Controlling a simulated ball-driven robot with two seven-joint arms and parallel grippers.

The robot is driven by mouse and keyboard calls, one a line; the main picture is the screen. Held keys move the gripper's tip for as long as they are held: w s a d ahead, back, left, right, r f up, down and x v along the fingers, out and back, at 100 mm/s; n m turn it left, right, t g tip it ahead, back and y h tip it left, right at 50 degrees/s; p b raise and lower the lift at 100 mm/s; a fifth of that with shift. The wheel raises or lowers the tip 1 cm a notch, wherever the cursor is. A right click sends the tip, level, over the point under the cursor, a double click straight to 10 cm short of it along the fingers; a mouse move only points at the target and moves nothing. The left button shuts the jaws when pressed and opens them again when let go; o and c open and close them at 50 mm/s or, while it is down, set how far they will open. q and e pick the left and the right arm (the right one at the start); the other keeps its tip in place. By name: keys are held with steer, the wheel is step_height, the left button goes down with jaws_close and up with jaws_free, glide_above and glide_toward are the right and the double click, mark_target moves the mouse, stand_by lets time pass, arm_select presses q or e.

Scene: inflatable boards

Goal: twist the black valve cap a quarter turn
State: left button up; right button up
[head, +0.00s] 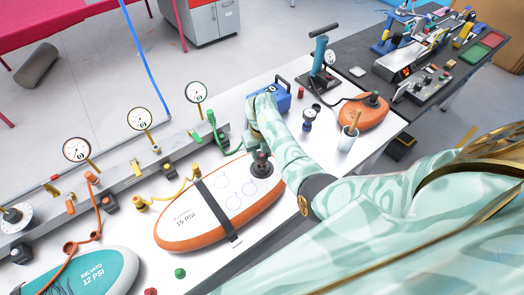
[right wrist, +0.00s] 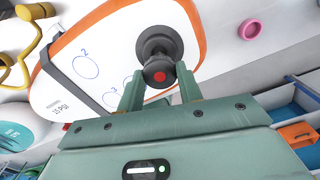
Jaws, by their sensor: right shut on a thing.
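The black valve cap (head: 263,168) stands on the orange-edged white inflatable board (head: 188,227) marked 15 PSI. In the right wrist view the cap (right wrist: 158,66) is a round black knob with a red dot, above a wider black base. My right gripper (head: 258,149) reaches down to the cap from above. In the wrist view its two green fingers (right wrist: 158,88) stand on either side of the knob, shut on it. In the head view the hand partly hides the cap. My left gripper is in neither view.
A dark strap (head: 217,209) crosses the board. A yellow hose (head: 172,199) and a green hose (head: 228,150) run behind it. A teal board (head: 85,275) lies front left.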

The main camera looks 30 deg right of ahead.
mark_target(262, 155)
step_height(262, 155, up, 4)
steer(key=p, duration=0.3)
steer(key=shift+p, duration=0.4)
stand_by(0.3)
